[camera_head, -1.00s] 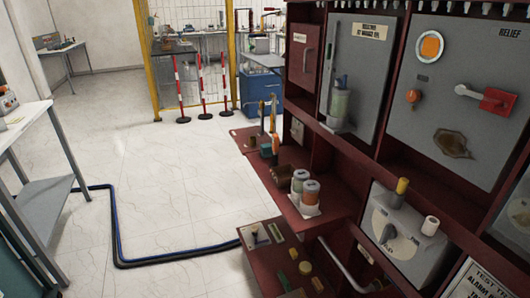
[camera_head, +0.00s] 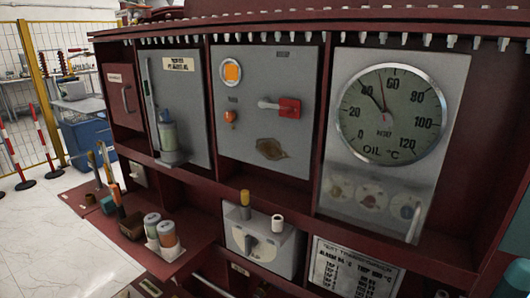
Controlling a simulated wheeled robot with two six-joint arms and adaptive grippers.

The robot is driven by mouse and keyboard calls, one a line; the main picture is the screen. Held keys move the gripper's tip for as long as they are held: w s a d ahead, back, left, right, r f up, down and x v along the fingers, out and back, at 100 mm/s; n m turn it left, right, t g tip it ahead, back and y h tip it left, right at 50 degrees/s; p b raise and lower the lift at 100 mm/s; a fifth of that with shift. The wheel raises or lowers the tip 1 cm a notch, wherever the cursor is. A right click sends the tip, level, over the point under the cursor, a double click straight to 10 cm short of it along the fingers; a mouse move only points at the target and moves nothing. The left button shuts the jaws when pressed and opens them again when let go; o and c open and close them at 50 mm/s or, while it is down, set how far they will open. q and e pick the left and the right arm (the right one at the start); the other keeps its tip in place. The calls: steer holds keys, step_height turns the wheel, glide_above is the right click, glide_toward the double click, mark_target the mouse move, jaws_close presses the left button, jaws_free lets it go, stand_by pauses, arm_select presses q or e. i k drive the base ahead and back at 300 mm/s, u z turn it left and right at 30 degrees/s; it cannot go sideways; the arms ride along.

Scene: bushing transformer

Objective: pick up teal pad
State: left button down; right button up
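No teal pad can be made out for certain. A small teal-green block (camera_head: 108,204) stands on the red side shelf at the left, among upright brushes or tools; I cannot tell if it is the pad. Another teal-green patch (camera_head: 516,277) is cut off at the lower right edge, and its shape is unclear. Neither of my grippers is in view.
A dark red cabinet holds grey panels, an oil temperature dial (camera_head: 391,115), a red-handled lever (camera_head: 288,107) and a grey box (camera_head: 262,242). Two jars (camera_head: 160,232) stand on the left shelf. Striped posts (camera_head: 36,137) and a blue bin (camera_head: 90,138) are behind; white floor is open at left.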

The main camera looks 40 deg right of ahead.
mark_target(108, 204)
steer(key=u, duration=1.1)
steer(key=i, duration=3.25)
steer(key=z, duration=3.25)
